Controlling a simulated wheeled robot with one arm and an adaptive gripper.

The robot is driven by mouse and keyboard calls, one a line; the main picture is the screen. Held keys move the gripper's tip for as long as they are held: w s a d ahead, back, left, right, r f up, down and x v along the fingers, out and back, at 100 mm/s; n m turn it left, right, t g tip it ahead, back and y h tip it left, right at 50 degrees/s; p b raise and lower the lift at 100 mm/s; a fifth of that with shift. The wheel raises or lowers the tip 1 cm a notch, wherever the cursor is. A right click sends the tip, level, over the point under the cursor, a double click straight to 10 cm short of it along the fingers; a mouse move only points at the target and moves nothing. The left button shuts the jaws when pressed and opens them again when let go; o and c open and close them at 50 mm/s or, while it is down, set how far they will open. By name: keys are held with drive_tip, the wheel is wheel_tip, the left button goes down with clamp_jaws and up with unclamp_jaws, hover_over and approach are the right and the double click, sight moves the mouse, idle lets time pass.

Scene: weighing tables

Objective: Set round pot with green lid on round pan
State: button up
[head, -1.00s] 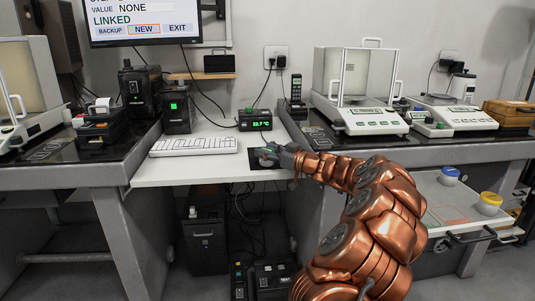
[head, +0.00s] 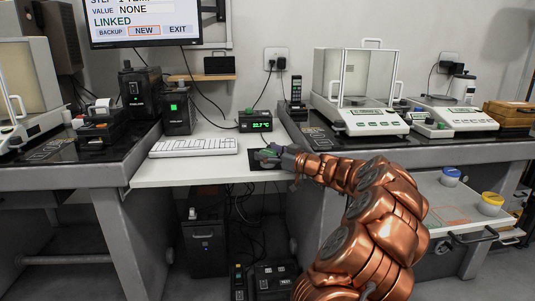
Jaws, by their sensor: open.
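My gripper (head: 268,155) is low over the right part of the white desk, above a dark mat (head: 257,167). It is small in the view. A green patch shows at its fingertips, and I cannot tell whether this is a green lid or part of the gripper. No round pot with a green lid can be made out with certainty. A white balance (head: 462,117) stands on the right table. Its round pan cannot be made out clearly at this size.
A glass-sided balance (head: 370,121) stands left of that balance. A keyboard (head: 194,147) and a green-lit display (head: 255,125) are on the desk. A blue-lidded pot (head: 450,177) and a yellow-lidded pot (head: 490,204) are on a low drawer at right. A wooden box (head: 510,113) is far right.

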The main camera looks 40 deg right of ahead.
sight(275, 154)
drive_tip(key=shift+r, duration=0.15)
drive_tip(key=shift+s+r+p, duration=0.1)
drive_tip(key=shift+s+p, duration=0.05)
drive_tip(key=shift+p, duration=0.3)
drive_tip(key=s, duration=0.4)
drive_tip(key=s+d, duration=0.1)
drive_tip(key=s, duration=0.1)
drive_tip(key=shift+s+p, duration=0.1)
drive_tip(key=shift+p, duration=0.3)
drive_tip(key=shift+s, duration=0.45)
